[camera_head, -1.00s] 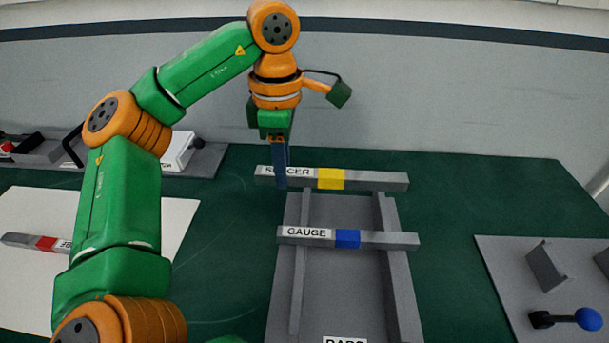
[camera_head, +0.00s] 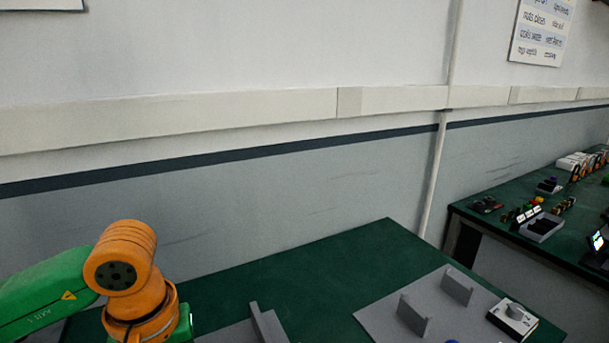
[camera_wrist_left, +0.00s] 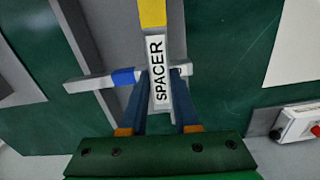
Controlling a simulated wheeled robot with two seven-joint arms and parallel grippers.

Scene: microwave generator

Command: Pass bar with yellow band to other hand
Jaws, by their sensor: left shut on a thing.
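The bar with the yellow band (camera_wrist_left: 153,12) is grey with a white SPACER label. My left gripper (camera_wrist_left: 160,88) is shut on it at the labelled end. In the left wrist view the bar points away from the gripper and crosses over the blue-banded bar (camera_wrist_left: 92,83), with its far end out of the picture. It appears lifted off the rack (camera_wrist_left: 108,15). In the head view only my left arm's orange and green links show at lower left; the gripper and held bar are out of that picture. My right gripper is in neither view.
In the head view, a grey panel (camera_head: 376,316) with upright brackets and a white block (camera_head: 512,318) lies on the green table at right. A second table (camera_head: 500,205) with small items stands beyond. A white box with a red button (camera_wrist_left: 300,125) shows in the wrist view.

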